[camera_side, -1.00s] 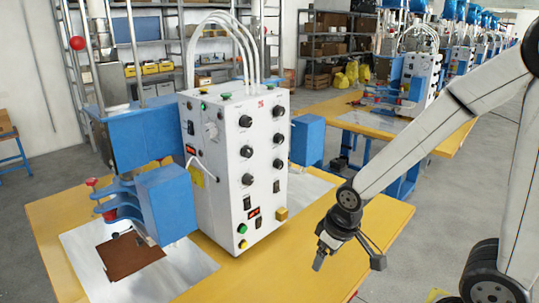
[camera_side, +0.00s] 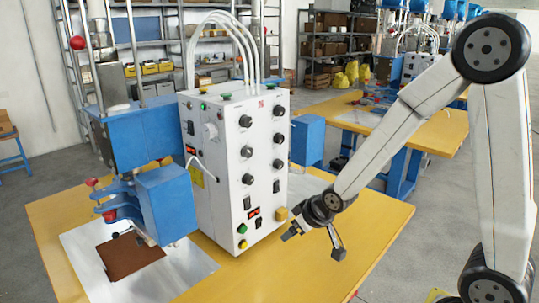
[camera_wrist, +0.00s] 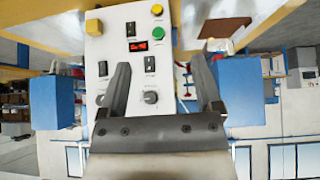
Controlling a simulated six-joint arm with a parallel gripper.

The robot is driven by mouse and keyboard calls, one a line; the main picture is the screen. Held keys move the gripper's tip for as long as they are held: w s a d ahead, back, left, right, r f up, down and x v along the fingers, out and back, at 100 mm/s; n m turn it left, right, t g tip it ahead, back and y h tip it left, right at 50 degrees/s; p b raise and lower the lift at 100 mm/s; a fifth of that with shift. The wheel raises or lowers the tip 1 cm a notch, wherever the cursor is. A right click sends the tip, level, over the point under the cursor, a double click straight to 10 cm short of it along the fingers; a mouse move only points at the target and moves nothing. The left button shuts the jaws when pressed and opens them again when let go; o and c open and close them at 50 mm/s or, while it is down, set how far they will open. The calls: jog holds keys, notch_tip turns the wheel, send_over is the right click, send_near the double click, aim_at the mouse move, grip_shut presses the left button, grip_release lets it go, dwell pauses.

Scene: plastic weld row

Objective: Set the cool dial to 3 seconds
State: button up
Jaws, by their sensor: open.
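The white control box (camera_side: 225,160) stands on the yellow table, with two columns of black dials on its front face. One dial (camera_side: 248,180) is low in the left column and another (camera_side: 278,163) is in the right column. The labels are too small to tell which one is the cool dial. My gripper (camera_side: 314,244) is open and empty, in front of the box's lower part and apart from it. In the wrist view my gripper (camera_wrist: 160,66) has its fingers spread over the panel, with a dark dial (camera_wrist: 150,97) showing between them.
A red display (camera_side: 254,212), switches, a green button (camera_side: 242,228) and a yellow button (camera_side: 242,244) sit low on the panel. The blue press (camera_side: 165,205) stands left, above a brown sheet (camera_side: 130,255). The table's right part is clear.

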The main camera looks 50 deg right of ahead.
aim_at(251, 180)
jog(key=w+d+r+t, duration=0.1)
jog(key=w+d+t, duration=0.1)
jog(key=w+t, duration=0.3)
jog(key=w+d+r+t, duration=0.1)
jog(key=w+d+t, duration=0.2)
jog(key=w+t, duration=0.2)
jog(key=shift+w+d+r+t, duration=0.15)
jog(key=shift+w+d+t, duration=0.25)
jog(key=shift+w, duration=1.25)
jog(key=shift+w, duration=0.1)
jog(key=shift+w, duration=3.8)
grip_shut()
